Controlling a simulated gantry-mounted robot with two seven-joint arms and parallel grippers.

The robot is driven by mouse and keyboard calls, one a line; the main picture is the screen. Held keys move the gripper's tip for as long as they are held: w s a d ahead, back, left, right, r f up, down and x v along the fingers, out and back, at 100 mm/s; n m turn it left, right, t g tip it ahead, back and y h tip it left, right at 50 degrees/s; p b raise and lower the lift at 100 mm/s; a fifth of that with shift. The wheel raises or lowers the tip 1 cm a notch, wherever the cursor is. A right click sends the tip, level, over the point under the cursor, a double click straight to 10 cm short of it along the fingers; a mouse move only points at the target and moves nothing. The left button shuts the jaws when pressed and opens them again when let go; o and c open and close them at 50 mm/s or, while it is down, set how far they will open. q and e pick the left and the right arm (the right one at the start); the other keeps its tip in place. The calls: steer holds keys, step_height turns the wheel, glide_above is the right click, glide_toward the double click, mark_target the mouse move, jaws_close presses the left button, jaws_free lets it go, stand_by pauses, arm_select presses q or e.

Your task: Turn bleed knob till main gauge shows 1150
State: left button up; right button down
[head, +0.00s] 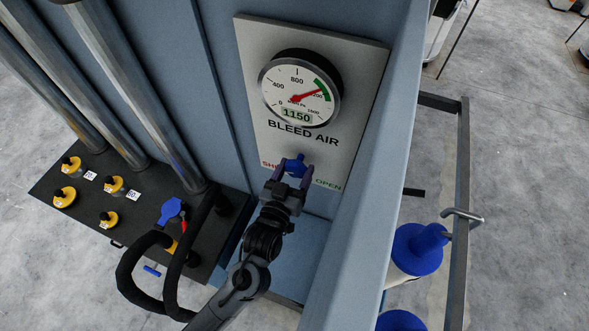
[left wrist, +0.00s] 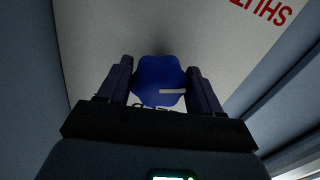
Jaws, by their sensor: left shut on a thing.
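The blue bleed knob (head: 295,164) sits low on a light panel marked BLEED AIR, between the red SHUT and green OPEN labels. My left gripper (head: 292,179) is shut on it, one finger on each side. In the left wrist view the knob (left wrist: 160,80) shows between the two fingers, with a white pointer line on its face toward the right. The main gauge (head: 300,88) is above the knob. Its digital window reads 1150, and its red needle points up and right to the green band. My right gripper is not in view.
A dark board (head: 60,188) at the left carries several yellow knobs, a blue valve (head: 172,210) and thick black hoses. A blue cabinet side wall (head: 368,170) stands right of the panel. Blue-topped containers (head: 416,251) and a metal frame are at the right.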

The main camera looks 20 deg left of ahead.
arm_select(q)
steer(key=shift+n, duration=1.2)
steer(key=o, duration=1)
steer(key=shift+s, duration=0.1)
steer(key=shift+s+d+b, duration=0.15)
steer(key=shift+s+b, duration=1.15)
steer(key=shift+s, duration=4.05)
